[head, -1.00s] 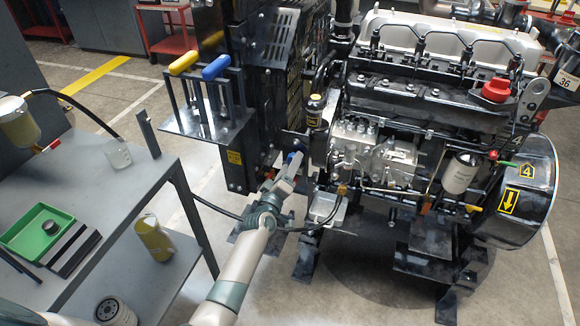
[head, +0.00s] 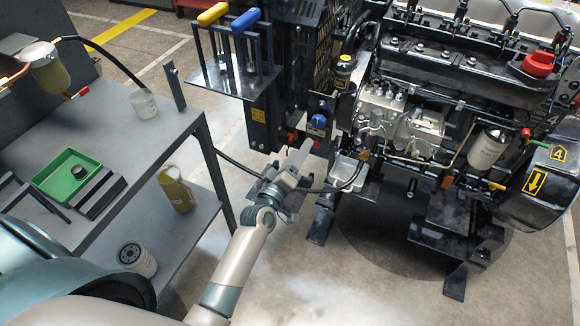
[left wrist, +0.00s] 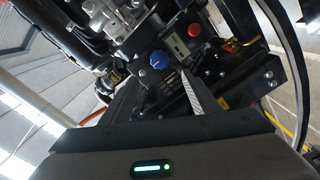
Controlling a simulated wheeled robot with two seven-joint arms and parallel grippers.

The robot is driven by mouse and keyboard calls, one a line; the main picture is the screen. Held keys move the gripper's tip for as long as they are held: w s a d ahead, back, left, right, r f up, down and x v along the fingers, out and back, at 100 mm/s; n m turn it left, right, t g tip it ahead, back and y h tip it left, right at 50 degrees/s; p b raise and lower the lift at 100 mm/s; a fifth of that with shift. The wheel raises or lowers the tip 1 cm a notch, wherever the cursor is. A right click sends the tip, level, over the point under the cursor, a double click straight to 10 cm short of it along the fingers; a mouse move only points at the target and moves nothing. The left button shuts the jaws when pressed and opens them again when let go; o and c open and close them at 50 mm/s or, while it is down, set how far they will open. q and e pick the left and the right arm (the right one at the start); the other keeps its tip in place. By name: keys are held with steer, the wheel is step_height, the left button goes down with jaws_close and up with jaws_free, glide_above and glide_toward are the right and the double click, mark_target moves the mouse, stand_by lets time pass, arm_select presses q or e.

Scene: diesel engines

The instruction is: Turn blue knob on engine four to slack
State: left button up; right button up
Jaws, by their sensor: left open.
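Engine four (head: 430,115) stands at the right, with a yellow "4" mark (head: 558,153) on its round black housing. The blue knob (head: 318,121) is on the engine's left side, and it also shows near the middle of the left wrist view (left wrist: 159,60). My left gripper (head: 298,160) is open and empty, below and slightly left of the knob and apart from it. A pale finger (left wrist: 204,94) shows below right of the knob in the left wrist view. The knob's setting cannot be read. My right gripper is not seen.
A red knob (left wrist: 195,30) sits near the blue one. Yellow (head: 213,14) and blue (head: 246,20) lever handles stand above a metal bracket. A black hose (head: 335,188) passes by my gripper. A grey cart (head: 125,150) with a green tray (head: 62,172) stands left.

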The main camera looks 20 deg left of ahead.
arm_select(q)
steer(key=s, duration=0.5)
steer(key=shift+s, duration=0.3)
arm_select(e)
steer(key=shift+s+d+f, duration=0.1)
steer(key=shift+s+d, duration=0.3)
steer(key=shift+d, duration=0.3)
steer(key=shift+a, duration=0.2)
